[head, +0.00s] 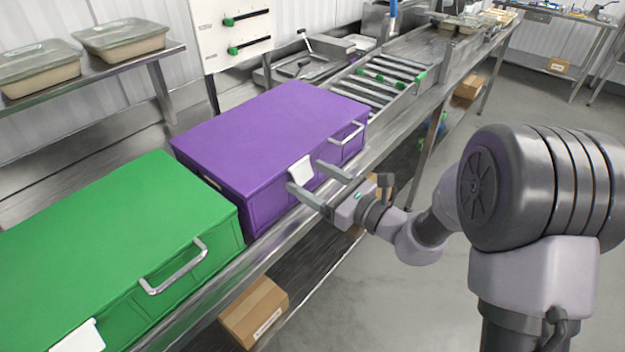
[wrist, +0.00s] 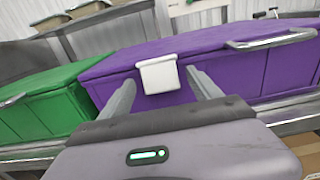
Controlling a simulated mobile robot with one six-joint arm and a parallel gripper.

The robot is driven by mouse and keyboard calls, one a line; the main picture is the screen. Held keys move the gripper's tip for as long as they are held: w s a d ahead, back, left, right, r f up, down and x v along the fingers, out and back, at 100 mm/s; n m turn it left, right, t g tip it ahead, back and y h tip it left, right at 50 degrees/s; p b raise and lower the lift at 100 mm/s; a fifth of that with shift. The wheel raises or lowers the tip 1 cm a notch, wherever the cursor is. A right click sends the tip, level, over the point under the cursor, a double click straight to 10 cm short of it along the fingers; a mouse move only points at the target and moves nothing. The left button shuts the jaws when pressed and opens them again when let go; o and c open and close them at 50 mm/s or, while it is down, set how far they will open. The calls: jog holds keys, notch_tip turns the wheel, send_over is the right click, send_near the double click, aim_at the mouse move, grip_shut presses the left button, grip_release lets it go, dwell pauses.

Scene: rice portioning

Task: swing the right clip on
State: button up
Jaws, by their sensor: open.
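A white clip (head: 301,168) sits at the front edge of the purple box (head: 262,128), left of that box's metal handle (head: 347,134). In the wrist view the clip (wrist: 158,74) shows as a white flap at the lid edge, over the upper front face. I cannot tell whether it is fastened. My gripper (head: 307,177) is open, its fingers pointing at the purple box's front. In the wrist view the clip appears between the fingertips (wrist: 160,80), with nothing gripped. Another white clip (head: 78,338) is on the front of the green box (head: 110,235), cut by the frame edge.
Both boxes stand on a metal counter (head: 262,245). A cardboard box (head: 253,311) lies on the shelf below. Lidded trays (head: 122,40) stand on a rack at the back left. A roller section (head: 375,82) lies beyond the purple box. The floor at right is open.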

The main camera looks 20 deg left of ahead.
jog(key=c, duration=1.4)
jog(key=shift+a+f+y+b, duration=0.1)
jog(key=shift+f+y+b, duration=0.3)
jog(key=shift+b, duration=0.3)
jog(key=shift+a+f+y+b, duration=0.1)
jog(key=shift+f+y+b, duration=0.15)
jog(key=shift+y+b, duration=0.25)
jog(key=shift+w+a+t+y, duration=0.25)
jog(key=shift+t+y, duration=0.35)
jog(key=shift+y, duration=0.3)
jog(key=shift+r, duration=0.1)
jog(key=o, duration=1.4)
